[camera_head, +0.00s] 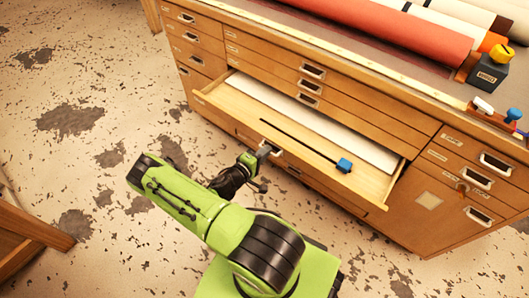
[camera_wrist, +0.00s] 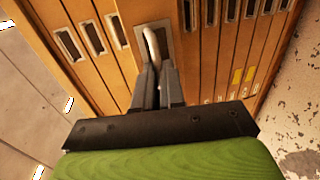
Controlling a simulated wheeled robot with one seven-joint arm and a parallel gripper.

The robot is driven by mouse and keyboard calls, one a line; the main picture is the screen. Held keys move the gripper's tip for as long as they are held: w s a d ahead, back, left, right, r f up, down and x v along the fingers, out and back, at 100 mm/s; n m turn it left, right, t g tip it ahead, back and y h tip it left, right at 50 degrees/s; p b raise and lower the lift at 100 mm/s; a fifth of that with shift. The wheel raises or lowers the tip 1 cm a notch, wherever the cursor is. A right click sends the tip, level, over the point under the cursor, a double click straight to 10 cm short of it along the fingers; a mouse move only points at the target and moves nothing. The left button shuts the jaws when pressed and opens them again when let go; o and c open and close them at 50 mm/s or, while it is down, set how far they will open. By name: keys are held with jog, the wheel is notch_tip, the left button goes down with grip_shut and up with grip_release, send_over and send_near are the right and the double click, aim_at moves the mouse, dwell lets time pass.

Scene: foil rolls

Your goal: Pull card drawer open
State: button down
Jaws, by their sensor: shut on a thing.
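The card drawer (camera_head: 290,148) is a wide, shallow wooden drawer in the cabinet's middle, standing partly pulled out in the head view. Inside it lie a white sheet (camera_head: 310,118) and a dark rod with a blue end (camera_head: 344,165). My gripper (camera_head: 262,168) is at the drawer's front face. In the wrist view, my gripper (camera_wrist: 157,90) is shut on a metal pull handle (camera_wrist: 151,45) on the wooden front. The fingers hide part of the handle.
The wooden cabinet (camera_head: 425,200) has several other closed drawers. Rolls, including a red one (camera_head: 390,35), and small items such as a dark block (camera_head: 488,76) lie on its top. The speckled floor is open at left, with a wooden piece (camera_head: 30,228) at the edge.

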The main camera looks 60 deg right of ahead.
jog(key=c, duration=1.2)
grip_release()
jog(key=shift+c, duration=0.2)
jog(key=p+v, duration=0.3)
jog(key=v, duration=1.2)
jog(key=shift+a, duration=0.35)
jog(key=shift+w+r, duration=0.1)
jog(key=shift+r, duration=0.05)
